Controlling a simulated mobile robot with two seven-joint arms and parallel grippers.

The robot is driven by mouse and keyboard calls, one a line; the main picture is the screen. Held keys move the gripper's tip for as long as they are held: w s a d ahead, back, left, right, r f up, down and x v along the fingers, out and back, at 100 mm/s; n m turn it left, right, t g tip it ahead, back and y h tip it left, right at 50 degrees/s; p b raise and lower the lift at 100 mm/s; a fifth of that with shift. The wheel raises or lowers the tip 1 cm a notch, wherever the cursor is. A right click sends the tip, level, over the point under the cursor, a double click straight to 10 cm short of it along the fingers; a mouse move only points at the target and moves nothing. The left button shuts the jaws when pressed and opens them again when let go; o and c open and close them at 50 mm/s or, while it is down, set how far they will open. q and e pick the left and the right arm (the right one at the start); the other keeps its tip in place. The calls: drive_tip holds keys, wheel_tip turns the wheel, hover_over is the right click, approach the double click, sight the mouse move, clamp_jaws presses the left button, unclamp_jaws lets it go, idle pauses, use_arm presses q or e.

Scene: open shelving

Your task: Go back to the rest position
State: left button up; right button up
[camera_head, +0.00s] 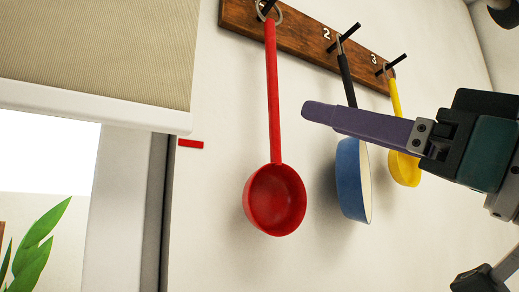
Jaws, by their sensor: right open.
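My right gripper (312,113) comes in from the right edge, with its purple finger pointing left. It is open and nothing is seen between its fingers; one finger mostly hides the other. In the picture it crosses in front of the blue pan (352,182) and its black handle, and partly covers the yellow ladle (404,168). I cannot tell its exact distance from them. A red ladle (275,200) hangs to the left of the fingertips, apart from them in the picture. My left gripper is not in view.
A wooden rack (303,42) with black pegs, with numbers 2 and 3 visible, is fixed to the white wall and holds the utensils. A window with a beige blind (100,45) and a green plant (38,245) are at the left. The wall below the utensils is clear.

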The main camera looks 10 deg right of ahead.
wheel_tip(320, 180, down, 22)
drive_tip(key=m+g+h, duration=0.3)
drive_tip(key=g+h, duration=0.3)
drive_tip(key=h, duration=0.1)
drive_tip(key=s+d+f+m+g+h, duration=0.1)
drive_tip(key=s+d+f+g+h, duration=0.1)
drive_tip(key=s+f+g, duration=0.5)
drive_tip(key=s+d+f+g+h, duration=0.2)
drive_tip(key=s+f+g+h, duration=0.1)
drive_tip(key=s+f, duration=0.8)
wheel_tip(320, 180, up, 30)
drive_tip(key=p, duration=3)
drive_tip(key=shift+d+f, duration=0.2)
drive_tip(key=shift+f, duration=0.05)
